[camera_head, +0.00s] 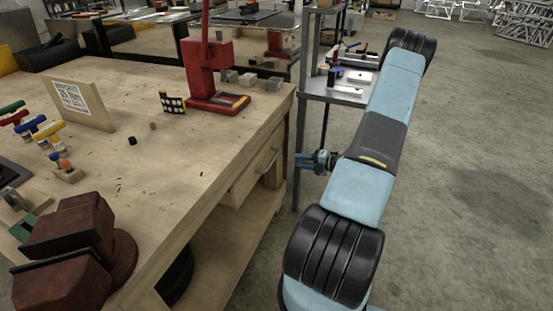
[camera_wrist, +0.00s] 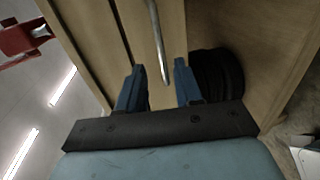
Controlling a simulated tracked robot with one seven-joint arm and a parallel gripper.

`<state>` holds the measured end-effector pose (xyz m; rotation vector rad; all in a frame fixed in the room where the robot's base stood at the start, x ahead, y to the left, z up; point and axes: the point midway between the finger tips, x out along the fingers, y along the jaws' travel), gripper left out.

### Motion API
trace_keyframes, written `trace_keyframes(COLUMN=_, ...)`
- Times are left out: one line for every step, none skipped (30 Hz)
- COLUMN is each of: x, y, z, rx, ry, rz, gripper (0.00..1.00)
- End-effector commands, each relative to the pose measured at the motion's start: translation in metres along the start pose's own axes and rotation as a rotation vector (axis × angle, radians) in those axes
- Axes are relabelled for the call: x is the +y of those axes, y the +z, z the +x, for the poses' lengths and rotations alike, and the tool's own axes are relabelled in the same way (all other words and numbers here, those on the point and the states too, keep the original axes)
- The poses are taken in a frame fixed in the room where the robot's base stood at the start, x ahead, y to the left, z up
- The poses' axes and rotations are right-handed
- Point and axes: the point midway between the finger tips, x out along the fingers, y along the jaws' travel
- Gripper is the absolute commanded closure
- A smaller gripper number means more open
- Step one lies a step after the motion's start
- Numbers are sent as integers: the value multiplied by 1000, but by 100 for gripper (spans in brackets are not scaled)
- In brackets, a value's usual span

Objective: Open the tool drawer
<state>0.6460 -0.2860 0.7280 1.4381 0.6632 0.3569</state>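The tool drawer (camera_head: 246,183) is a pale wooden front under the workbench top and looks closed. Its curved metal handle (camera_head: 267,164) faces my gripper (camera_head: 318,161), which is to the right of it with a gap between them. In the wrist view my gripper (camera_wrist: 159,68) shows two blue fingers spread apart, with nothing clamped. The handle (camera_wrist: 157,40) appears between the fingers in the picture, its lower end near the fingertips; contact cannot be told. The drawer front (camera_wrist: 168,14) is behind it.
The wooden workbench (camera_head: 150,190) carries a red press (camera_head: 209,70), a dark red vise (camera_head: 75,250) and several small tools. A black round object (camera_wrist: 217,75) sits on the bench's lower shelf. A grey metal rack (camera_head: 335,97) stands behind my arm.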

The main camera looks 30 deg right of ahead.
Motion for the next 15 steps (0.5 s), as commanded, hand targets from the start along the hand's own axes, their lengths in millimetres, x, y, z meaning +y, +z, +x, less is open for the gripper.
trace_keyframes(x=0, y=-1, z=8, rx=3, ry=1, rz=-1, gripper=65)
trace_keyframes(x=0, y=-1, z=13, rx=4, ry=1, rz=-1, gripper=65)
trace_keyframes(x=1, y=-1, z=20, rx=4, ry=2, rz=-1, gripper=65)
trace_keyframes(x=1, y=-1, z=25, rx=4, ry=2, rz=-2, gripper=65)
trace_keyframes(x=1, y=-1, z=30, rx=4, ry=1, rz=-3, gripper=65)
trace_keyframes(x=0, y=-1, z=37, rx=4, ry=0, rz=-3, gripper=65)
trace_keyframes(x=1, y=-1, z=43, rx=4, ry=0, rz=-3, gripper=65)
trace_keyframes(x=1, y=-1, z=48, rx=4, ry=1, rz=-3, gripper=65)
trace_keyframes(x=1, y=-1, z=55, rx=5, ry=1, rz=-4, gripper=65)
trace_keyframes(x=1, y=-1, z=60, rx=4, ry=1, rz=-3, gripper=65)
trace_keyframes(x=0, y=-1, z=66, rx=4, ry=1, rz=-2, gripper=65)
trace_keyframes(x=0, y=-2, z=73, rx=5, ry=0, rz=-2, gripper=65)
trace_keyframes(x=0, y=-1, z=78, rx=5, ry=0, rz=-3, gripper=65)
trace_keyframes(x=0, y=-1, z=83, rx=4, ry=0, rz=-3, gripper=65)
trace_keyframes(x=1, y=-1, z=89, rx=3, ry=0, rz=-3, gripper=65)
